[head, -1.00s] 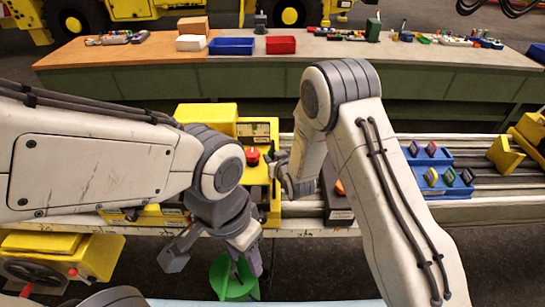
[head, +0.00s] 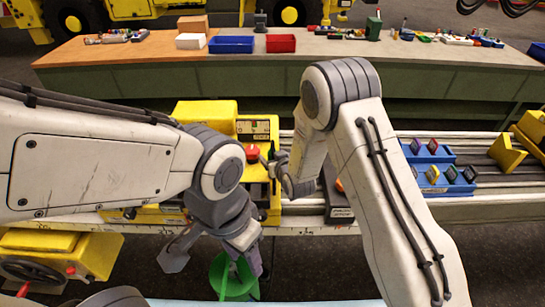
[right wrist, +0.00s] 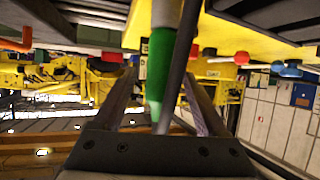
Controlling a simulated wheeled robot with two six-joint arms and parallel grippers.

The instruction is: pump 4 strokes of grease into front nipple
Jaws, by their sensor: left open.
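My left gripper (head: 212,258) is at the lower middle of the head view with its fingers spread apart. A green round part (head: 234,277) shows just below and beside it; I cannot tell whether it touches the fingers. My right gripper (head: 274,168) is by the yellow machine, largely hidden by its own arm. In the right wrist view its two fingers (right wrist: 161,88) stand either side of a green cylindrical part (right wrist: 160,70), with a dark rod (right wrist: 179,65) crossing beside it. Whether the fingers press on either is unclear. I cannot make out the front nipple.
A yellow machine (head: 205,110) with a red button (head: 252,152) stands behind my grippers. Blue trays (head: 440,186) sit on the rail bench at right. A yellow unit with a handwheel (head: 38,270) is at lower left. A long workbench (head: 330,82) crosses the back.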

